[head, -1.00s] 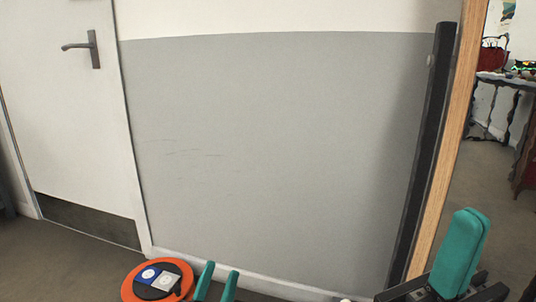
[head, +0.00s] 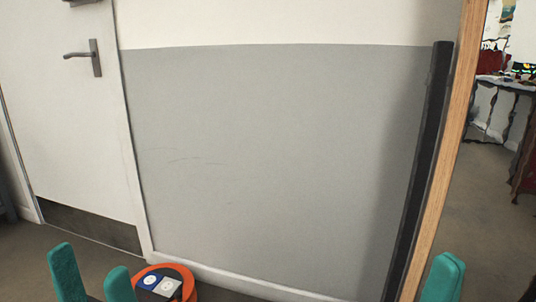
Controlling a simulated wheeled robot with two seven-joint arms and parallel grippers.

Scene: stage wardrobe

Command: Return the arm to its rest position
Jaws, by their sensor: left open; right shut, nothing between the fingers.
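My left gripper (head: 90,262) shows at the bottom left as two teal fingers pointing up, with a clear gap between them. It is open and empty, just left of an orange round thing. My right gripper (head: 443,270) shows at the bottom right as a teal block, cut off by the lower edge. It is shut with nothing held.
The orange round thing (head: 187,273) carries a blue square and a pale square. A white door (head: 70,130) is at left, a grey wall (head: 270,150) ahead. A dark strip (head: 425,170) and wooden post (head: 451,150) stand at right. A dark table (head: 500,84) is beyond.

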